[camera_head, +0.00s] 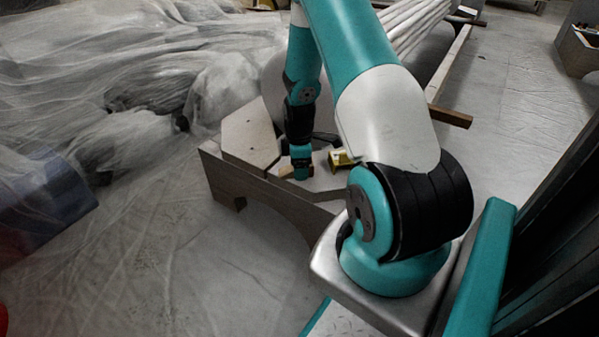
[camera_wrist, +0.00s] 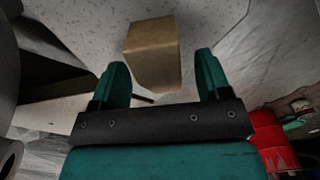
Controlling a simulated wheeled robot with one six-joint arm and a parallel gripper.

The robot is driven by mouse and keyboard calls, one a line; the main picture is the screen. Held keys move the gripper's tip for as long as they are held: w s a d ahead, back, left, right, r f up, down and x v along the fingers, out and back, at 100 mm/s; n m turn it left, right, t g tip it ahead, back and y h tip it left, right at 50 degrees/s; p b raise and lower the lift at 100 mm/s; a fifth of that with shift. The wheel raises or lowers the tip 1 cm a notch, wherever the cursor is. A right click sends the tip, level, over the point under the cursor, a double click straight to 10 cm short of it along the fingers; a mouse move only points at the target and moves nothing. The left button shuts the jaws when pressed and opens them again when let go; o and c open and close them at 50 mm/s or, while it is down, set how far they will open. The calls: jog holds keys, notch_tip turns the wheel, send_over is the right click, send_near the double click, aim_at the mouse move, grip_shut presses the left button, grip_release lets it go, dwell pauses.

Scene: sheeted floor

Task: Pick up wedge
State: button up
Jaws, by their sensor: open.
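A brown, wedge-like block (camera_wrist: 152,45) lies on a pale speckled surface in the wrist view. My gripper (camera_wrist: 161,60) is open, with one teal finger on each side of the block's near end. The block's far end reaches beyond the fingertips. I cannot tell whether either finger touches it. In the head view my gripper (camera_head: 301,160) points down at the top of a low wooden bench (camera_head: 225,178). A small brown patch (camera_head: 306,173) shows at the fingertips and looks like the same block, mostly hidden.
A yellow item (camera_head: 341,157) lies on the bench right of my gripper. Plastic sheeting (camera_head: 130,60) covers bulky things at the left. Pale pipes (camera_head: 415,22) lie behind. A red object (camera_wrist: 268,135) shows at lower right in the wrist view.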

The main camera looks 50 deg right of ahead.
jog(key=c, duration=1)
jog(key=shift+r, duration=0.1)
